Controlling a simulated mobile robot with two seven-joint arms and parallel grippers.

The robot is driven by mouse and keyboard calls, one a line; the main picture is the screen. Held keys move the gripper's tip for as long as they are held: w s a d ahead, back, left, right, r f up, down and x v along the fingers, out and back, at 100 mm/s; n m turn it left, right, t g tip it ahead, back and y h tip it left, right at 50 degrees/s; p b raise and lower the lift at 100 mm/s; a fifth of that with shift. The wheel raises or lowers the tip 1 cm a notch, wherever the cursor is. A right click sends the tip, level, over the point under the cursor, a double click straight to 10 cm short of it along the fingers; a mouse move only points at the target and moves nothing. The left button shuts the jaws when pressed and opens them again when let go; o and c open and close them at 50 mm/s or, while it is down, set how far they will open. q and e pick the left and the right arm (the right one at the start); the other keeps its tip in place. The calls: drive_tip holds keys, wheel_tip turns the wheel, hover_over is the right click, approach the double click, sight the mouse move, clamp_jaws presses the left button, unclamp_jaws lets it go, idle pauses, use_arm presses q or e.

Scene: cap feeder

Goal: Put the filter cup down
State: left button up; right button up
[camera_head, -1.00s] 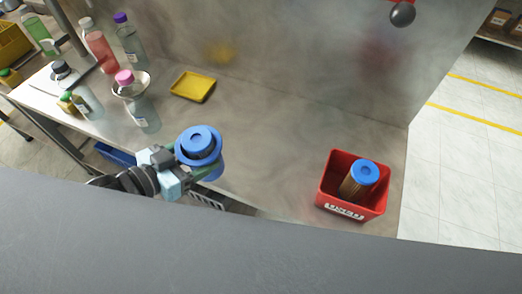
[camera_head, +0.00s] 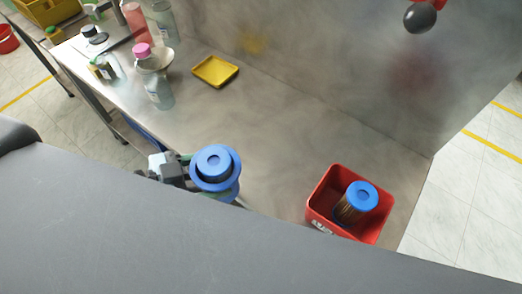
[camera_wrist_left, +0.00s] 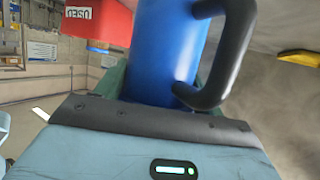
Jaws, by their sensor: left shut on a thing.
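The blue filter cup (camera_head: 228,190) is in my left gripper (camera_head: 188,172), over the near edge of the steel bench, left of the red bin. From above, its round blue top shows. In the left wrist view the blue cup body (camera_wrist_left: 165,55) stands between the fingers, with its black handle (camera_wrist_left: 235,50) to the right. My left gripper is shut on it. Whether the cup's base touches the bench is hidden. My right gripper is not in view.
A red bin (camera_head: 318,196) holds a brown filter (camera_head: 345,212) with a blue cap; its label reads USED in the wrist view. A yellow tray (camera_head: 215,71) and several bottles stand farther left. The bench (camera_head: 290,125) between tray and bin is clear.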

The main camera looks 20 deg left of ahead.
use_arm(q)
drive_tip(key=shift+s+d, duration=0.1)
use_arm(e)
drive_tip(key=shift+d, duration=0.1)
use_arm(q)
drive_tip(key=shift+w+d+f+b, duration=0.1)
drive_tip(key=shift+w+b, duration=0.25)
drive_tip(key=shift+w, duration=0.15)
drive_tip(key=shift+w+d+f+b, duration=0.15)
drive_tip(key=shift+w+b, duration=0.1)
drive_tip(key=shift+w, duration=0.2)
drive_tip(key=shift+w+d+b, duration=0.1)
drive_tip(key=shift+w+b, duration=0.1)
drive_tip(key=shift+w, duration=0.2)
drive_tip(key=shift+w+d+f, duration=0.65)
drive_tip(key=shift+w+f, duration=0.1)
drive_tip(key=shift+w, duration=1.35)
drive_tip(key=shift+w+d+f, duration=0.6)
drive_tip(key=shift+w+f, duration=0.1)
drive_tip(key=shift+w, duration=1.4)
drive_tip(key=shift+w+d+f, duration=0.65)
drive_tip(key=shift+w+f, duration=0.1)
drive_tip(key=shift+w, duration=1.35)
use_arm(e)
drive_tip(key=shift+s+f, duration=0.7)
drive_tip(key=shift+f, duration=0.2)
use_arm(q)
drive_tip(key=shift+f, duration=0.1)
